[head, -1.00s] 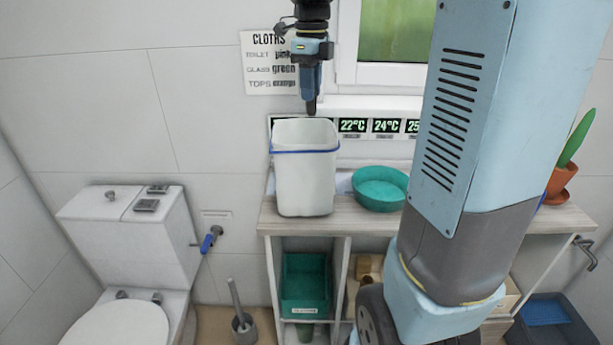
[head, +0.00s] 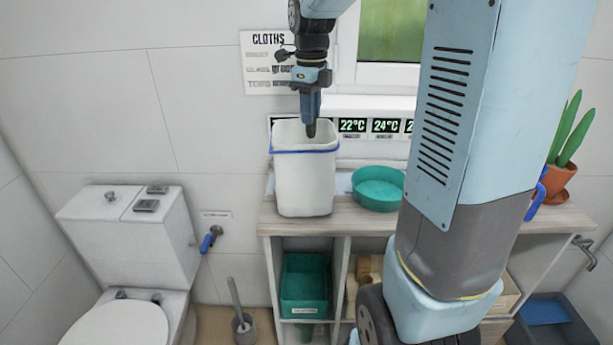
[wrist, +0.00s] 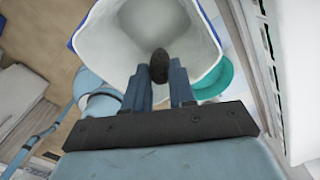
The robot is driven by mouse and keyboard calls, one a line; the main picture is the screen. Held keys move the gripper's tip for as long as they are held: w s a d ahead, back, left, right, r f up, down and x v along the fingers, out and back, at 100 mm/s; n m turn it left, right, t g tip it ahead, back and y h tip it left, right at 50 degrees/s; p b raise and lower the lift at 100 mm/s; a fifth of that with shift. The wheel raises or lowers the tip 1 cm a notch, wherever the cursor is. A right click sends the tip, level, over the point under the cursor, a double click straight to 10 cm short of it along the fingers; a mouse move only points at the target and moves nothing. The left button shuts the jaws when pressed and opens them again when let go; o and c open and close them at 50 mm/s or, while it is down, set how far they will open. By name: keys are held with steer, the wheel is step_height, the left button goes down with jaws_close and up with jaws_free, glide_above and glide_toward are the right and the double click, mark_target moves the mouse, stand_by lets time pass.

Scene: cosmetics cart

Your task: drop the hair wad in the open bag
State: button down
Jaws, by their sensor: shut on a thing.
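My gripper (head: 311,131) points straight down at the mouth of the open bag (head: 305,185), a white liner with a blue band near its rim, standing on the wooden counter. In the wrist view my gripper (wrist: 162,82) is shut on the hair wad (wrist: 159,66), a small dark brown lump between the fingertips. The wad lies over the inside of the bag (wrist: 100,50), whose white walls surround it in that view. In the head view the wad is a dark spot at the fingertips, just at or inside the rim. The bag's bottom looks empty.
A teal bowl (head: 378,188) stands on the counter (head: 350,219) close to the bag's right. Temperature displays (head: 370,126) are on the wall behind. A potted plant (head: 559,183) stands at the right end. A toilet (head: 140,260) is at the left.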

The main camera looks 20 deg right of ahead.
steer(key=c, duration=0.9)
jaws_free()
steer(key=shift+o, duration=0.2)
step_height(320, 180, up, 14)
steer(key=shift+f, duration=0.15)
steer(key=s+f+n+t, duration=0.2)
steer(key=s+f+n, duration=0.3)
steer(key=s+n, duration=0.6)
steer(key=s+a+f+n+t, duration=0.1)
steer(key=s+f+n+t, duration=0.2)
steer(key=s+f+n, duration=0.3)
steer(key=s+n, duration=0.5)
steer(key=n, duration=0.5)
steer(key=shift+s+t, duration=0.2)
steer(key=shift+t, duration=0.1)
